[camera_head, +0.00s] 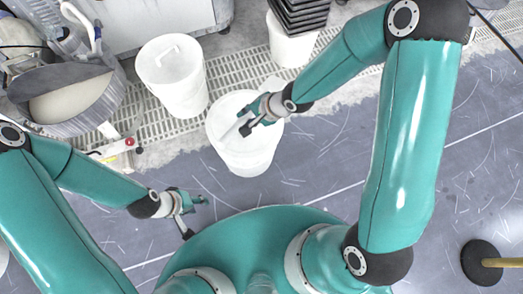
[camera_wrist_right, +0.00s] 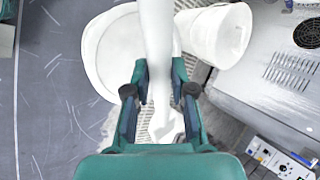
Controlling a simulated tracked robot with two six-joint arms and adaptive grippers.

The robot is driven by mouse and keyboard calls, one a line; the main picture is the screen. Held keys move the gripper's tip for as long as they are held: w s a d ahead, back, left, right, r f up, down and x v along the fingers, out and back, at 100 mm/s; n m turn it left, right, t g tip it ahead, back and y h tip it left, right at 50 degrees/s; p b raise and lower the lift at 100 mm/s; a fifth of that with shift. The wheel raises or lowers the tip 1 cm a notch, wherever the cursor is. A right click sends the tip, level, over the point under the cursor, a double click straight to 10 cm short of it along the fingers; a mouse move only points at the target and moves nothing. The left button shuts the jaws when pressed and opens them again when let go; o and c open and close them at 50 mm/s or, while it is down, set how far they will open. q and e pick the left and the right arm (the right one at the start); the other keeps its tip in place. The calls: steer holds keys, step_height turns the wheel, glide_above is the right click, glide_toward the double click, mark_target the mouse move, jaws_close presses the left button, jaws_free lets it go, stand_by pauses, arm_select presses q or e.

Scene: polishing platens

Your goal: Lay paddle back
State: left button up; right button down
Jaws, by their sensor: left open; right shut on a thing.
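My right gripper (camera_head: 256,116) is shut on a white paddle (camera_head: 235,126), above the mouth of a white bucket (camera_head: 246,162) in the head view. In the right wrist view, the paddle (camera_wrist_right: 156,40) runs lengthwise between the two fingers of my right gripper (camera_wrist_right: 158,92), and the round bucket (camera_wrist_right: 104,60) lies behind it. I cannot tell whether the paddle touches the bucket. My left gripper (camera_head: 192,208) is open and empty over the dark floor, to the lower left of the bucket.
A second white bucket (camera_head: 171,88) stands to the upper left. Black stacked trays (camera_head: 298,14) sit above another white bucket (camera_head: 291,49). A round machine basin (camera_head: 70,104) is at left. A black round base (camera_head: 480,262) with a yellow pole stands lower right.

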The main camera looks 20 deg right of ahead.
arm_select(q)
step_height(320, 180, down, 19)
steer(key=b, duration=1.7)
arm_select(e)
steer(key=s+d+f+n+y, duration=0.1)
steer(key=f+n, duration=0.4)
steer(key=f, duration=0.6)
steer(key=s+d+f+n+g, duration=0.1)
steer(key=f+n, duration=0.5)
steer(key=f, duration=0.6)
steer(key=shift+s+d+g+y, duration=0.3)
steer(key=shift+s+d+y, duration=0.1)
steer(key=shift+s+d, duration=0.15)
arm_select(q)
steer(key=shift+f, duration=0.1)
arm_select(e)
steer(key=c, duration=0.9)
jaws_free()
steer(key=shift+f, duration=0.1)
